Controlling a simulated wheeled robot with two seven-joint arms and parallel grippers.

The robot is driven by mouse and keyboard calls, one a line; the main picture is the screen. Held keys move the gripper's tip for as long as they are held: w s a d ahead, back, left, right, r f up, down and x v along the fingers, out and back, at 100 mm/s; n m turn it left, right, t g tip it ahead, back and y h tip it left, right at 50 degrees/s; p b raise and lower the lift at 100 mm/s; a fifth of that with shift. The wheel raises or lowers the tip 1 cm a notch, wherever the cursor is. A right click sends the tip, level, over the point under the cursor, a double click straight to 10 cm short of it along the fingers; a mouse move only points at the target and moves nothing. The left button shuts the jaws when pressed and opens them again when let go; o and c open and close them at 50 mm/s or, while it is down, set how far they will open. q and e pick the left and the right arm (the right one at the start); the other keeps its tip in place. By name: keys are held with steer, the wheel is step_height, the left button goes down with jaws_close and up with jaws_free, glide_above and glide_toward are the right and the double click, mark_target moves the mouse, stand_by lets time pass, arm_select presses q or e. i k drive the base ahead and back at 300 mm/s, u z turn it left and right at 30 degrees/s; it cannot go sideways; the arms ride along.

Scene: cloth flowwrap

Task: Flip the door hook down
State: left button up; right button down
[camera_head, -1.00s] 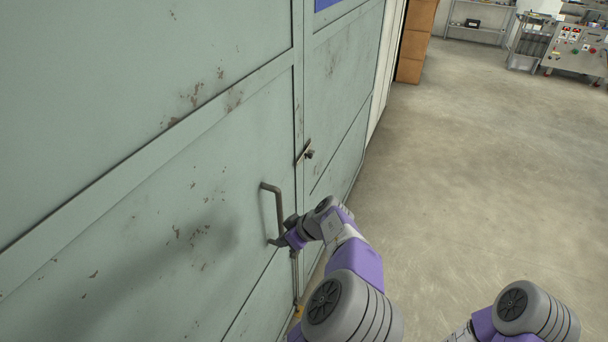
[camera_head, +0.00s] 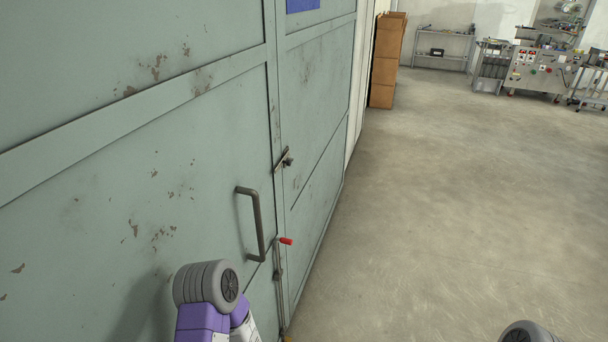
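The door hook looks to be the thin metal rod (camera_head: 279,270) with a red grip (camera_head: 286,241), upright along the door seam below and right of the pull handle. The grey pull handle (camera_head: 255,222) is fixed to the pale green door (camera_head: 225,130). A small latch (camera_head: 284,160) sits higher on the seam. My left arm shows at the bottom, left of the rod and in front of the door; its gripper is out of frame. Only a rounded piece of my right arm shows at the bottom right edge; its gripper is not visible.
The concrete floor (camera_head: 440,190) right of the door is clear. Brown cardboard boxes (camera_head: 385,62) stand beyond the door's far end. A metal shelf (camera_head: 444,45) and a machine with a control panel (camera_head: 540,70) stand at the back.

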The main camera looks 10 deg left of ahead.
mark_target(289, 162)
steer(key=z, duration=0.35)
steer(key=i, duration=1.4)
steer(key=z, duration=2.45)
steer(key=k, duration=0.2)
steer(key=u, duration=2.8)
